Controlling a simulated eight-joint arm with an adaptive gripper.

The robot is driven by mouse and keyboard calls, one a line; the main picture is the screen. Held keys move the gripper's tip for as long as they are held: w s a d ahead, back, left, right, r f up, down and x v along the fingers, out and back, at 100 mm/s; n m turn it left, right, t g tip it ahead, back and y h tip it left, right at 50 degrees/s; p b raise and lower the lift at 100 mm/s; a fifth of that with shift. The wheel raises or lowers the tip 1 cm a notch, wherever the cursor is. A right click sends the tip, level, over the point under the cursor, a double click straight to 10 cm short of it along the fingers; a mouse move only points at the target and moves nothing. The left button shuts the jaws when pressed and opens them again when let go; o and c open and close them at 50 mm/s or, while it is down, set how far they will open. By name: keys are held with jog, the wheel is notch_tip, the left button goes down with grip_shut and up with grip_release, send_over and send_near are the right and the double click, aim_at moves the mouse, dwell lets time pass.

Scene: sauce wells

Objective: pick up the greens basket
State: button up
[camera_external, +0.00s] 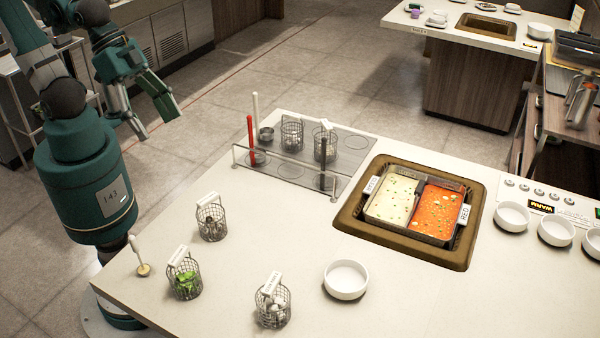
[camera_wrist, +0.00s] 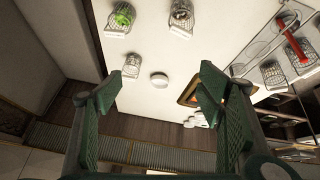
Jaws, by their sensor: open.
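The greens basket (camera_external: 185,284) is a small wire basket holding bright green pieces, with a white tag on its upper edge. It stands upright on the pale counter's front left part. In the wrist view the greens basket (camera_wrist: 122,17) shows near the top edge, left of the middle. My gripper (camera_external: 157,126) is open and empty, in the air beyond the counter's left edge, well apart from the basket. In the wrist view my gripper's (camera_wrist: 158,88) two green fingers are spread wide with nothing between them.
Nearby stand a basket with dark contents (camera_external: 211,224), a basket with pale pieces (camera_external: 272,307), a white bowl (camera_external: 346,281) and a small upright-handled tool (camera_external: 143,269). Behind are a rack with a rail (camera_external: 285,160), more baskets, and a sunken well with white and red sauces (camera_external: 440,212).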

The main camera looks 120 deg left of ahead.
jog(key=w+d+f+n+g, duration=0.3)
jog(key=w+d+f+n, duration=0.45)
jog(key=w+n, duration=0.2)
jog(key=n+g, duration=0.3)
jog(key=n, duration=0.4)
send_over(182, 269)
jog(key=a, duration=0.1)
notch_tip(182, 269, down, 14)
jog(key=shift+s+f, duration=0.1)
jog(key=shift+f, duration=0.15)
jog(key=shift+d+f+n, duration=0.35)
jog(key=shift+f+n, duration=0.1)
jog(key=shift+f, duration=0.4)
jog(key=shift+f+b, duration=0.45)
jog(key=shift+f, duration=0.8)
jog(key=shift+f, duration=0.2)
jog(key=shift+d+f+b, duration=0.1)
jog(key=shift+f+b, duration=0.45)
jog(key=shift+f, duration=1.85)
jog(key=shift+c, duration=0.5)
jog(key=c, duration=1.1)
